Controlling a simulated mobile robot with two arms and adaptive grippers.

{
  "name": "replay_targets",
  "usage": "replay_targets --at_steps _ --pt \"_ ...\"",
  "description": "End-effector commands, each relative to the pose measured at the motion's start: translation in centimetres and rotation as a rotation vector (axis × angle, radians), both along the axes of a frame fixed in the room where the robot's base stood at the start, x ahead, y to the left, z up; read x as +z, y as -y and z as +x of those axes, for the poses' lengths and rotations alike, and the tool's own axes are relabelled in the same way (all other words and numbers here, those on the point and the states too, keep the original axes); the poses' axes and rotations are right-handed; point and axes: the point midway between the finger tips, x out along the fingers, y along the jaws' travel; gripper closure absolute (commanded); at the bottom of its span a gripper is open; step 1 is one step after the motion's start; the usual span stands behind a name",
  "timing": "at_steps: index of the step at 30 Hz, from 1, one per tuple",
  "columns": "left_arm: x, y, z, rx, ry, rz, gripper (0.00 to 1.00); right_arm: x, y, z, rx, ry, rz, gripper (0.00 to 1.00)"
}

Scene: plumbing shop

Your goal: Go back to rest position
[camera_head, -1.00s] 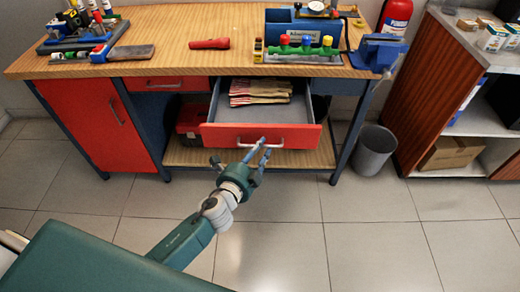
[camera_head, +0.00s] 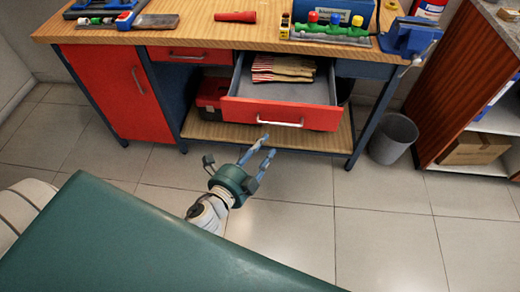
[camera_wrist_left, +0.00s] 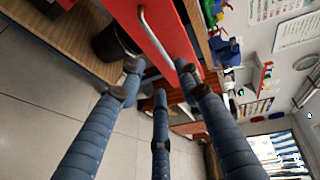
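My left gripper (camera_head: 262,150) is below and in front of the open red drawer (camera_head: 325,118), apart from its handle (camera_head: 279,123). Its blue-grey fingers are spread, with nothing between them. In the left wrist view the fingers (camera_wrist_left: 158,95) are also apart and empty, and the drawer handle (camera_wrist_left: 157,39) shows past them. Striped work gloves (camera_head: 283,69) lie in the drawer. My right gripper is not in view.
The wooden workbench (camera_head: 200,34) bears a red flashlight (camera_head: 235,17), a green manifold (camera_head: 330,29) and a blue vise (camera_head: 410,36). A grey bin (camera_head: 392,138) stands right of it, before a shelf with a cardboard box (camera_head: 475,148). The tiled floor (camera_head: 380,230) in front is clear.

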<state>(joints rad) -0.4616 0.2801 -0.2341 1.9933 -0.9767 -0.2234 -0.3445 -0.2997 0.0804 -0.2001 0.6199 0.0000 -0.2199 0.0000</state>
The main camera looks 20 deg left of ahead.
Motion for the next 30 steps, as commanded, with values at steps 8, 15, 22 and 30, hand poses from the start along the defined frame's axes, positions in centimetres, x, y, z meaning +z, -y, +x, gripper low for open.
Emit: replay_targets --at_steps 8,15,22,30 --pt "0.2 -0.1 -0.9 0.0 0.001 0.0 0.66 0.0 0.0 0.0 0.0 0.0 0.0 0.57" --pt "0.2 -0.1 -0.8 0.0 0.001 0.0 0.66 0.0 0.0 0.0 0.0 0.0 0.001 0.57" --pt "-0.6 -0.2 -0.9 0.005 -0.015 -0.01 0.66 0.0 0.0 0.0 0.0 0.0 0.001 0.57" --pt "-14.9 -2.3 -3.7 0.127 -0.3 -0.202 0.66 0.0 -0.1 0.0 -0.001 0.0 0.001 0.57"
